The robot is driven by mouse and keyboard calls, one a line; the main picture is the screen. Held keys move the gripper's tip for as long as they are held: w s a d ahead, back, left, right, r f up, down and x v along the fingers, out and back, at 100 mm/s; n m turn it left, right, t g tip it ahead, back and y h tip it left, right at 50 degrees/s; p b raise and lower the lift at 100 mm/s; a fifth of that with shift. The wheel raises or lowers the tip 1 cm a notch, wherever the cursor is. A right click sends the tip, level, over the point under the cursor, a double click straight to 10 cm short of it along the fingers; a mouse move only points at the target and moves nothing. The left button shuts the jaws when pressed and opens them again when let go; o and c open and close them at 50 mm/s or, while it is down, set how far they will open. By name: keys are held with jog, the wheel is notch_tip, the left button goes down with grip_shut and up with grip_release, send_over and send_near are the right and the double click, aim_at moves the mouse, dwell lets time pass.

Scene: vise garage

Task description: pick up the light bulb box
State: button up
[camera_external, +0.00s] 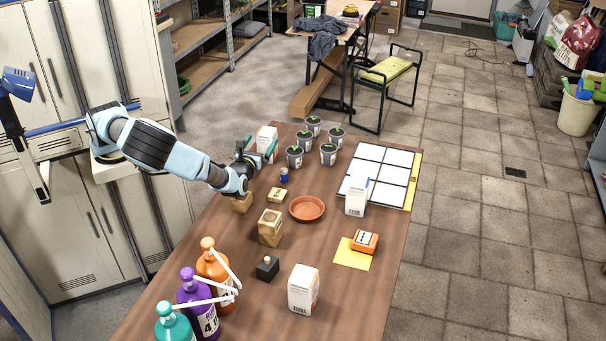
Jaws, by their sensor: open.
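Three white cartons stand upright on the wooden table; their print is too small to tell which is the light bulb box. One white carton (266,138) is at the far left edge, right at my gripper (258,149). My gripper is open, with its fingers in front of or beside this carton; I cannot tell whether they touch it. The second white carton (355,198) stands by the white tiled panel. The third white carton (302,289) stands near the front.
Several potted seedlings (328,153) stand right of my gripper. Wooden blocks (270,227), a small blue can (284,175) and a terracotta saucer (307,208) are nearer. Pump bottles (214,268) line the front left. The tiled panel (381,172) lies at the right edge.

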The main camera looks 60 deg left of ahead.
aim_at(268, 128)
jog(key=shift+a+f, duration=0.15)
jog(key=shift+f, duration=0.25)
jog(key=p+x, duration=0.1)
jog(key=x, duration=0.4)
jog(key=shift+w, duration=0.1)
jog(key=p+x, duration=0.2)
jog(key=x, duration=0.2)
jog(key=shift+a+p, duration=0.25)
jog(key=shift+p, duration=0.1)
jog(key=shift+w+a+f, duration=0.15)
jog(key=shift+w+a, duration=0.15)
jog(key=shift+a, duration=0.1)
jog(key=shift+c, duration=0.2)
grip_shut()
